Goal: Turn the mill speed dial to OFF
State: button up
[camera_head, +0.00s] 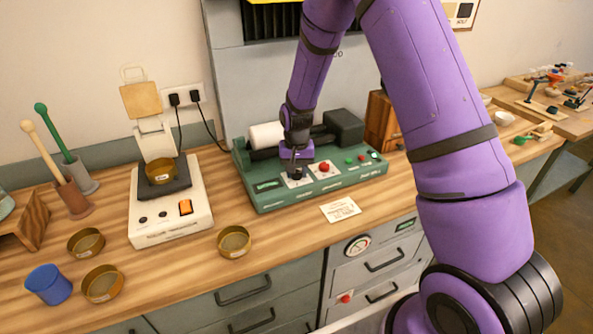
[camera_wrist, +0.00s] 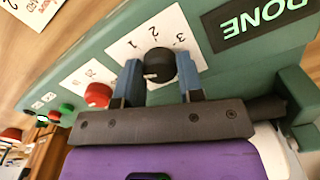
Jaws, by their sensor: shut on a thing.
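The mill (camera_head: 330,190) is a green bench unit with a white roller, standing against the back wall. Its speed dial (camera_wrist: 160,65) is a black knob on a white plate (camera_wrist: 190,20) with the numbers 1, 2 and 3 showing, upside down in the wrist view. My gripper (camera_wrist: 158,72) is shut on the dial, one finger on each side. A pale mark shows on the dial's near lower left side; the setting it points to is unclear. In the head view my gripper (camera_head: 297,172) is low over the mill's front panel and hides the dial.
A red knob (camera_wrist: 98,95) sits beside the dial, with green and red buttons farther along. A display (camera_wrist: 262,20) reads DONE. A paper card (camera_head: 340,209) lies before the mill. A white scale (camera_head: 172,218) and brass dishes (camera_head: 234,241) stand to the left.

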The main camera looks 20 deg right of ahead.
jog(key=o, duration=0.9)
notch_tip(320, 180, up, 11)
jog(key=shift+f, duration=0.1)
notch_tip(320, 180, up, 12)
jog(key=f+n+t, duration=0.1)
send_over(297, 172)
jog(key=s, duration=0.6)
jog(key=s+d+r+n+t, duration=0.1)
jog(key=s+d+r+t, duration=0.1)
jog(key=s+r, duration=0.7)
jog(key=s, duration=0.5)
jog(key=s+r+n+t, duration=0.1)
jog(key=s+r, duration=0.1)
jog(key=s, duration=0.5)
jog(key=s+d+r+n+t, duration=0.1)
jog(key=s+r, duration=0.1)
jog(key=s, duration=0.4)
jog(key=shift+s, duration=0.3)
